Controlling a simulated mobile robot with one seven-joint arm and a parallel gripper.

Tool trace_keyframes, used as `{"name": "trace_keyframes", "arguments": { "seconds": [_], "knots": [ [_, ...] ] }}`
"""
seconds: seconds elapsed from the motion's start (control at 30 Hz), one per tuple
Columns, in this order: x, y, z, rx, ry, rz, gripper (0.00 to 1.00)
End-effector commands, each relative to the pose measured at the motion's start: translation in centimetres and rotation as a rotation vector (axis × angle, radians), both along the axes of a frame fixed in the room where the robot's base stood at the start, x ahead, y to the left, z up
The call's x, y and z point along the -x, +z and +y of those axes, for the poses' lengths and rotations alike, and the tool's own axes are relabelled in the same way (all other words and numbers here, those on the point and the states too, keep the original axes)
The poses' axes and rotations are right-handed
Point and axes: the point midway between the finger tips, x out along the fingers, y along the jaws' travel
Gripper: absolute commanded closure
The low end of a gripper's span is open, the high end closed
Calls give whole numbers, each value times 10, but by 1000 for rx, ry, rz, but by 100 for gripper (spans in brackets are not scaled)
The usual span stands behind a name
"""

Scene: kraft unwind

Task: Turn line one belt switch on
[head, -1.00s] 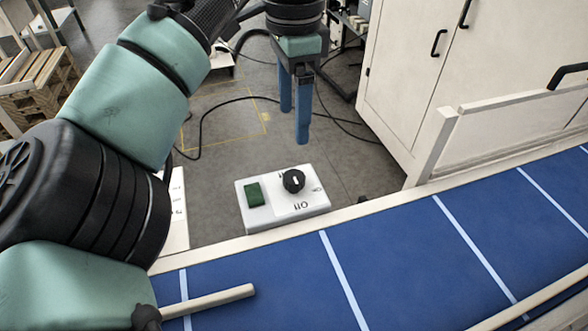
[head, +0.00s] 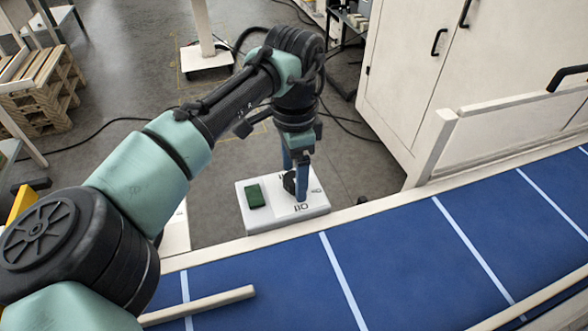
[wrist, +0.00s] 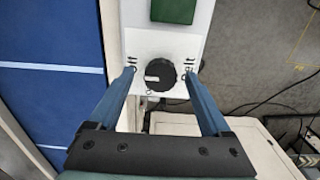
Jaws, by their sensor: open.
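The switch box (head: 272,221) is white, stands beside the blue belt, and carries a black round knob (head: 289,182) and a green rectangular piece (head: 254,196). "Off" is printed on the belt side of the knob; the label on the other side is too small to read surely. In the wrist view the knob (wrist: 160,74) has a white mark pointing left, toward the belt and the "Off" side. My gripper (wrist: 159,76) is open, its blue fingers on either side of the knob, with gaps showing. In the head view my gripper (head: 294,188) partly hides the knob.
The blue conveyor belt (head: 400,250) with pale stripes runs along the front, edged by a cream rail. A white cabinet (head: 410,80) stands at the right behind it. Wooden pallets (head: 40,95) are at the far left. Dark cables lie on the floor behind the box.

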Motion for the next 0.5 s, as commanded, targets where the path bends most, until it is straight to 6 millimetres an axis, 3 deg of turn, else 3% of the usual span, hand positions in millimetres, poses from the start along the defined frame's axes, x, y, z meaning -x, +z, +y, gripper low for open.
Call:
{"name": "trace_keyframes", "arguments": {
  "seconds": [0.23,0.5],
  "knots": [
    [0,-1,0,0,1,0,19],
    [0,0,0,0,0,0,68]
  ]
}}
